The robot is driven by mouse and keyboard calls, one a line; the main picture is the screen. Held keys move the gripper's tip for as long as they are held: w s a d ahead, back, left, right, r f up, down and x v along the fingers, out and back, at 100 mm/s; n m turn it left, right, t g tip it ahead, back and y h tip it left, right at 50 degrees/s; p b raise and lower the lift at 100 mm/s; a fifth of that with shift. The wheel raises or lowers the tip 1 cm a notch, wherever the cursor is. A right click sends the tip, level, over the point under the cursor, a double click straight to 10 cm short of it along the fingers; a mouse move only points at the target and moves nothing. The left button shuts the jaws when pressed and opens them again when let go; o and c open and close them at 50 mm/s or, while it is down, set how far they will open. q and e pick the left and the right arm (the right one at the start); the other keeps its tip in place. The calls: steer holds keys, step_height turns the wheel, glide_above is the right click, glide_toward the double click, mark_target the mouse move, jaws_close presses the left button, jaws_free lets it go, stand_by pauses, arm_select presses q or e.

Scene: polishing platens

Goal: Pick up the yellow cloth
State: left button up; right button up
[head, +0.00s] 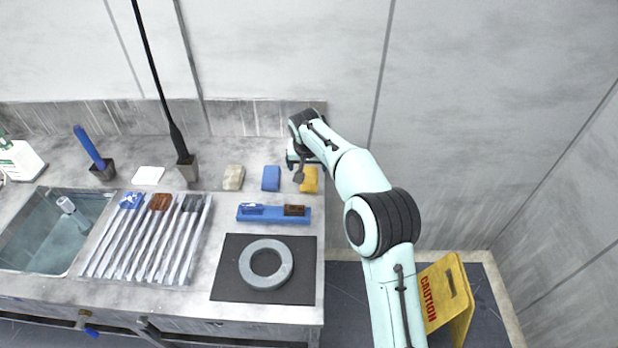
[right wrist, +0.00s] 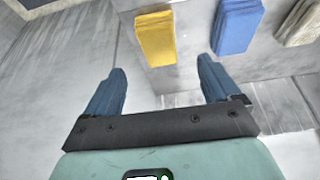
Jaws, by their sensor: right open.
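The yellow cloth (head: 309,180) lies folded on the grey counter near its right end, partly hidden by my right gripper in the head view. It also shows in the right wrist view (right wrist: 156,38), beyond the fingertips and between their lines. My right gripper (right wrist: 161,78) is open and empty, with its two blue fingers apart. In the head view the right gripper (head: 299,168) is over the back edge of the cloth. I see no contact between fingers and cloth. My left gripper is not in view.
A blue cloth (head: 271,178) and a beige cloth (head: 233,177) lie left of the yellow one. A blue tray (head: 248,219) with brushes and a black mat (head: 226,287) with a grey ring (head: 284,273) are in front. A caution sign (head: 447,293) stands on the floor at right.

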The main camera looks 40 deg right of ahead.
mark_target(309, 175)
steer(key=x, duration=0.8)
steer(key=shift+d+f, duration=0.1)
steer(key=c, duration=1.1)
